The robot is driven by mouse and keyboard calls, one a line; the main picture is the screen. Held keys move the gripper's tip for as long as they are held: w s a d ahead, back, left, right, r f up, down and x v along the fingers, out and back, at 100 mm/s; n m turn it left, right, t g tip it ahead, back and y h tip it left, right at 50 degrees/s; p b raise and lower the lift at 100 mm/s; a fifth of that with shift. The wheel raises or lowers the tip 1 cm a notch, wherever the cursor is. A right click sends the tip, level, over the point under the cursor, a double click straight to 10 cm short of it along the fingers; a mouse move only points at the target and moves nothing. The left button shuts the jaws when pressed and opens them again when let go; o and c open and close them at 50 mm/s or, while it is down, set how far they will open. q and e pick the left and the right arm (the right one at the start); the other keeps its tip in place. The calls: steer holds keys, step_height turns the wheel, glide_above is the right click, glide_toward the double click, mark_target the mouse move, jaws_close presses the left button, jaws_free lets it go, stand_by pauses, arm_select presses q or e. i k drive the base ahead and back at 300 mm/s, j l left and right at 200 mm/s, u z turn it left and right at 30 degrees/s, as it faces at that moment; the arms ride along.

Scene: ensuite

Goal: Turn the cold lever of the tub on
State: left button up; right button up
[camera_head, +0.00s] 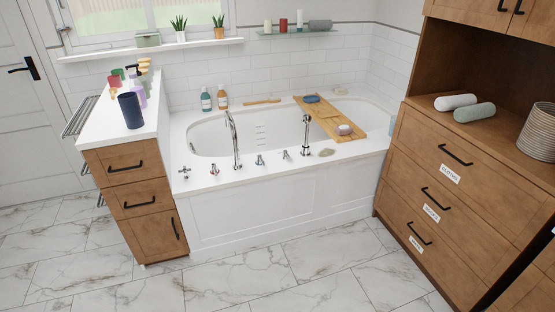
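The white bathtub (285,183) stands against the tiled wall in the middle of the head view. A row of chrome fittings runs along its front rim. From the left there is a cross-shaped handle (184,173), a short fitting (214,169), a tall curved spout (235,143), two small lever-like fittings (259,160) and (285,155), and an upright hand shower (306,136). I cannot tell which is the cold lever; any markings are too small to read. No water flow shows at the spout. Neither of my grippers is in view.
A wooden cabinet with a white top (92,145) holding bottles and a dark cup stands left of the tub. A tall wooden cabinet (450,190) stands right. A bath tray (331,117) spans the tub. The marble floor (290,275) in front is clear.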

mark_target(259, 161)
steer(key=i+z, duration=0.25)
steer(key=z, duration=0.2)
steer(key=i+j+z, duration=0.2)
steer(key=z, duration=0.2)
